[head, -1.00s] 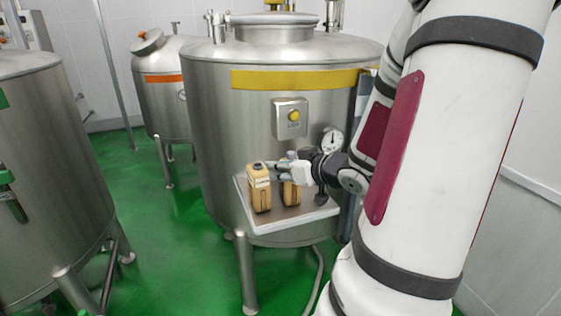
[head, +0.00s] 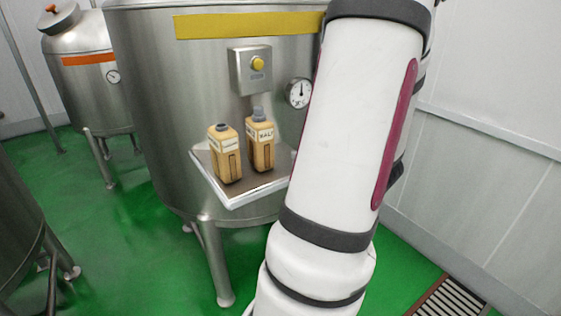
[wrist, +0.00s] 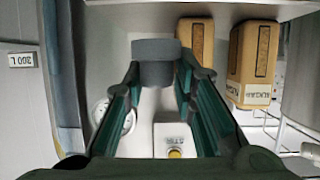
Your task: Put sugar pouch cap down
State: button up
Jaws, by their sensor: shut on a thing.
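My gripper (wrist: 157,72) is shut on a dark grey round cap, the sugar pouch cap (wrist: 156,50), held between the green fingertips in the wrist view. In the head view the gripper and cap are hidden behind my arm. Two tan pouches stand upright on the tray (head: 241,200): a left one (head: 225,160) with a dark top and a right one (head: 261,148) with a grey top. In the wrist view, which is upside down, they show at the right, apart from my gripper.
The tray is fixed to a large steel tank (head: 165,110) with a yellow-button box (head: 250,70) and a gauge (head: 299,93). The tray's front left edge looks bare. My arm covers the view to its right. A smaller tank (head: 90,85) stands at the back left.

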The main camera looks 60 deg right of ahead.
jog(key=w+d, duration=0.3)
jog(key=w+d+f+b, duration=0.1)
jog(key=w+d, duration=0.6)
jog(key=d, duration=0.1)
jog(key=shift+w+d+f, duration=0.2)
jog(key=shift+f, duration=0.05)
jog(key=shift+w+d+f+b, duration=0.15)
jog(key=shift+f+b, duration=0.45)
jog(key=shift+f, duration=1.2)
jog(key=shift+f, duration=0.15)
jog(key=o, duration=0.8)
jog(key=shift+c, duration=0.2)
jog(key=shift+r, duration=0.2)
jog(key=p+v, duration=0.2)
jog(key=v, duration=1)
jog(key=shift+f, duration=0.1)
